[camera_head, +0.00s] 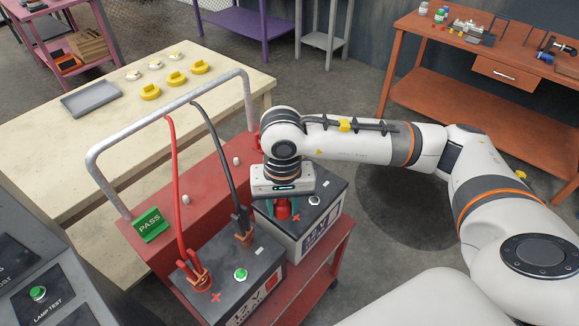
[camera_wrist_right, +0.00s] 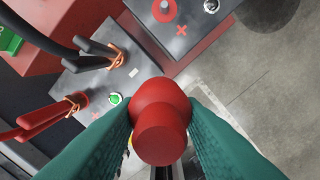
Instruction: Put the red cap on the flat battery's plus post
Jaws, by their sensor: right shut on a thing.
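My right gripper (camera_head: 284,208) is shut on the red cap (camera_head: 284,210), a rounded cap between its green fingers. The cap also shows large in the wrist view (camera_wrist_right: 160,120). It is over the far battery (camera_head: 325,207), which has a whitish round indicator (camera_head: 314,200) and a red plus mark (camera_head: 297,216). The wrist view shows this battery at the top, with its plus post in a red ring (camera_wrist_right: 163,11), apart from the cap in the picture. In the head view the gripper and cap hide that post. My left gripper is not in view.
The near battery (camera_head: 255,275) has a lit green indicator (camera_head: 240,274), a red clamp (camera_head: 195,276) and a black clamp (camera_head: 242,226) with cables. Both batteries stand on a red cart with a grey handle (camera_head: 170,115). A green PASS sign (camera_head: 151,224) is at its left.

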